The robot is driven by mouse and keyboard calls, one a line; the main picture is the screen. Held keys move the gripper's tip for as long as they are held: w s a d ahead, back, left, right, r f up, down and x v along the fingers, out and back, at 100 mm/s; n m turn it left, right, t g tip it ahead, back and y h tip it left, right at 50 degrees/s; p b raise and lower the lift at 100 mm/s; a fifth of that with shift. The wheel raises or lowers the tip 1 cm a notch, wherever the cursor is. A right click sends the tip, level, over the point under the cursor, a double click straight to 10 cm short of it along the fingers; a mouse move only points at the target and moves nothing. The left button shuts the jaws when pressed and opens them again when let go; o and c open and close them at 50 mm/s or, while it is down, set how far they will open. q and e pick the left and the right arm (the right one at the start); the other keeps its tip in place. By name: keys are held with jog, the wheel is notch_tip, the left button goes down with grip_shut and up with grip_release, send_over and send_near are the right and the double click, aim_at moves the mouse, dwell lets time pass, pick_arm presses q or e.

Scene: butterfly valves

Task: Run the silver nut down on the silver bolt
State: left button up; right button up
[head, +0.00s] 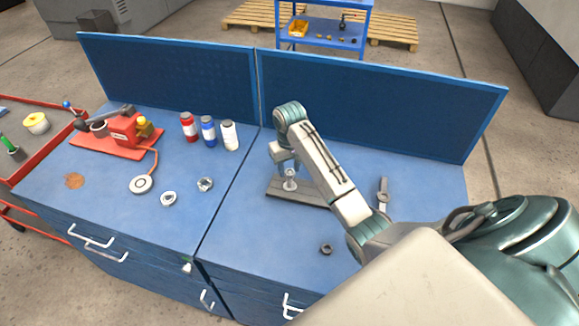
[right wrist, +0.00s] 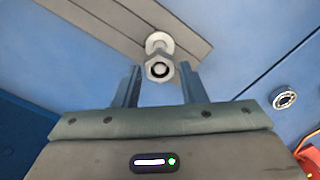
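The silver bolt (head: 290,181) stands upright on a dark grey plate (head: 310,197) at the middle of the bench. In the right wrist view, the silver nut (right wrist: 157,70) shows end-on around the bolt's tip, with a pale round part of the bolt (right wrist: 158,42) behind it. My right gripper (head: 285,163) is above the bolt, pointing down. In the right wrist view its blue fingers (right wrist: 158,74) are open on either side of the nut, with a small gap at each side. How far down the nut sits is hard to tell. My left gripper is not in view.
A dark nut (head: 326,249) lies in front of the plate, and a wrench-like tool (head: 383,193) lies to its right. Silver rings (head: 205,184) and several bottles (head: 208,131) stand left. A red vise-like fixture (head: 122,132) is farther left. Blue panels (head: 370,105) bound the back.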

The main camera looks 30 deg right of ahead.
grip_shut()
jog(key=m, duration=1.2)
jog(key=shift+s+d, duration=0.1)
jog(key=shift+s, duration=0.05)
jog(key=m, duration=0.6)
jog(key=shift+s+m, duration=0.1)
jog(key=shift+m, duration=0.3)
jog(key=m, duration=0.5)
jog(key=shift+s, duration=0.1)
